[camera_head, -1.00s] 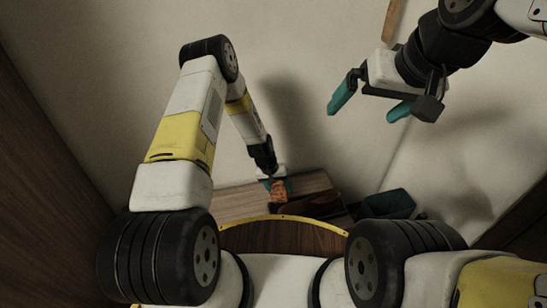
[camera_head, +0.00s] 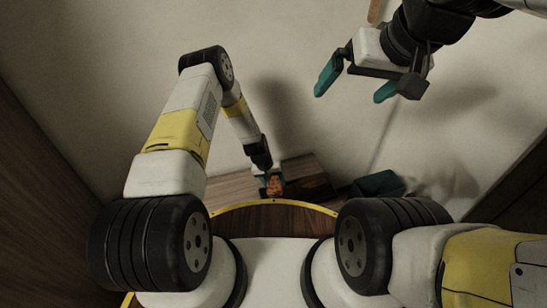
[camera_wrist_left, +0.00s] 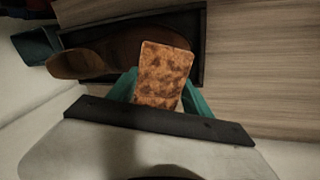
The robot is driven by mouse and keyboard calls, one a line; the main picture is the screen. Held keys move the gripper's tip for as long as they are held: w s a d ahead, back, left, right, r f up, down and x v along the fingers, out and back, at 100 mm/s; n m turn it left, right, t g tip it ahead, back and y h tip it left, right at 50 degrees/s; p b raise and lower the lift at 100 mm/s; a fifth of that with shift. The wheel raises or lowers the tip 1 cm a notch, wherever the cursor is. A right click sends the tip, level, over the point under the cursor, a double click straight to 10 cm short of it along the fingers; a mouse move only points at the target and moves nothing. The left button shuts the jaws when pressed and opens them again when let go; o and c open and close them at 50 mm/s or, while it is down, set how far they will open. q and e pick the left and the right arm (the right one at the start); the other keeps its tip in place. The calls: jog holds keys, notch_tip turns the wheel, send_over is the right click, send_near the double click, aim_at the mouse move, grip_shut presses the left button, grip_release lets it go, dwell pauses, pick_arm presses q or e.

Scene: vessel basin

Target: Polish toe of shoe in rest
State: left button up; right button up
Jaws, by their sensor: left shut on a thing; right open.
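My left gripper (camera_head: 271,183) is shut on an orange-brown mottled block (camera_wrist_left: 163,75), held between its teal fingers. The brown shoe (camera_wrist_left: 95,57) lies in a dark, shallow rest (camera_wrist_left: 120,27) on the wooden surface. In the left wrist view the block covers the right end of the shoe; I cannot tell whether they touch. In the head view the block (camera_head: 274,186) is just left of the shoe and rest (camera_head: 312,184), whose near part is hidden by my base. My right gripper (camera_head: 355,88) is open and empty, high at the upper right.
A dark teal container (camera_head: 378,184) stands right of the rest; it also shows in the left wrist view (camera_wrist_left: 36,45). Bare wooden surface (camera_wrist_left: 265,65) lies on the other side of the rest. A pale wall and dark wooden panels at the sides surround the place.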

aim_at(277, 188)
pick_arm(q)
jog(key=shift+x, duration=1.1)
dwell(0.5)
jog(key=shift+s+d+r, duration=0.1)
jog(key=shift+s+d, duration=0.2)
jog(key=shift+s, duration=0.5)
jog(key=shift+s+d, duration=0.25)
jog(key=shift+s, duration=0.55)
jog(key=shift+s+d, duration=0.3)
jog(key=shift+s, duration=0.4)
jog(key=shift+s+d, duration=0.3)
jog(key=shift+s, duration=0.45)
jog(key=shift+w+a, duration=0.4)
jog(key=shift+w, duration=0.65)
jog(key=shift+w+a, duration=0.4)
jog(key=shift+w, duration=0.65)
jog(key=shift+w+a, duration=0.4)
jog(key=shift+w, duration=0.65)
jog(key=shift+v, duration=2.9)
jog(key=shift+s, duration=0.15)
